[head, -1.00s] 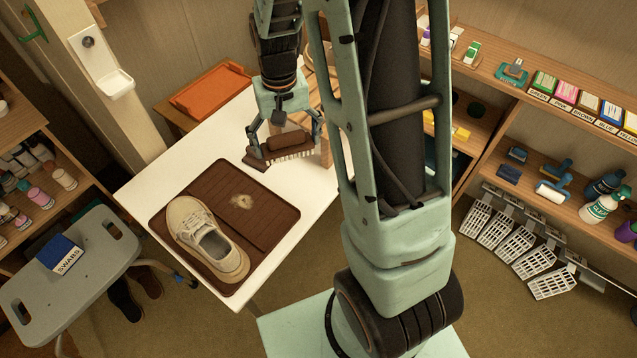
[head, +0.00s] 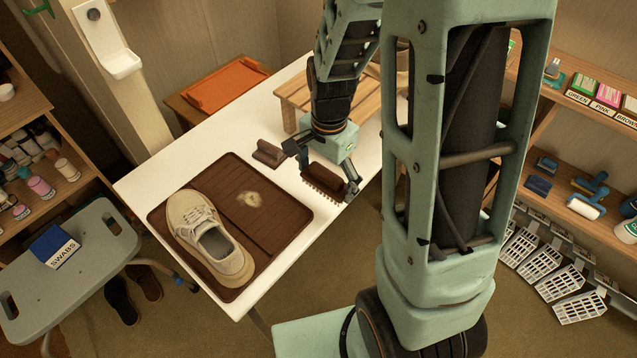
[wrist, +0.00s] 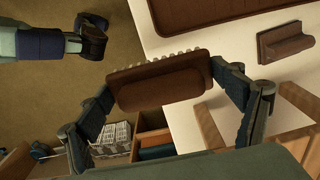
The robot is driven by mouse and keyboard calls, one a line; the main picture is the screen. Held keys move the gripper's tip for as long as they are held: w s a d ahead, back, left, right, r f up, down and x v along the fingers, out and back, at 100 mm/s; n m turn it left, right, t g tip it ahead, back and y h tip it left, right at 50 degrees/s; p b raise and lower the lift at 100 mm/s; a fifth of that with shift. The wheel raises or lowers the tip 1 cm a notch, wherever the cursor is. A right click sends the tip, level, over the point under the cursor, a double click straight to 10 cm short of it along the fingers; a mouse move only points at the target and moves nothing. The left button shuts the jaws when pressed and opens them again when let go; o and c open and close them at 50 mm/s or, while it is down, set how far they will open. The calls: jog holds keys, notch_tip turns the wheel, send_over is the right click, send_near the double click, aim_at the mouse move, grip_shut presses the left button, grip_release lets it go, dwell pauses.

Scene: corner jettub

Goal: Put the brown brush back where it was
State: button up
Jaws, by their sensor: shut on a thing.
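The brown brush (head: 324,182) is held between the fingers of my gripper (head: 327,178), bristles pointing down, over the right side of the white table (head: 330,222). In the wrist view the brush (wrist: 165,85) spans both fingertips, its pale bristles along the far edge. I cannot tell its exact height above the table. A second brown piece, a small block with a raised grip (head: 268,153), rests on the table to the left of my gripper; it also shows in the wrist view (wrist: 285,42).
A beige shoe (head: 208,240) lies on a brown mat (head: 285,215) at the table's front. A slatted wooden stand (head: 292,98) is behind my gripper. Shelves with labelled boxes (head: 607,93) are at the right. A grey stool (head: 95,262) stands at the left.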

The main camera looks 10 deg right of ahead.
jog(key=w+f+b, duration=0.2)
jog(key=w+f, duration=0.1)
jog(key=w+f+b, duration=0.2)
jog(key=w+f, duration=0.1)
jog(key=w, duration=0.1)
jog(key=shift+w+d+f, duration=0.1)
jog(key=shift+d+f, duration=0.05)
jog(key=shift+f, duration=0.2)
jog(key=shift+w+f+b, duration=0.15)
jog(key=shift+f+b, duration=0.55)
jog(key=shift+f, duration=0.15)
jog(key=shift+w+f+b, duration=0.1)
jog(key=shift+f+b, duration=0.6)
jog(key=shift+f, duration=0.15)
jog(key=shift+f, duration=0.15)
jog(key=o, duration=0.7)
jog(key=shift+f, duration=0.1)
jog(key=o, duration=0.4)
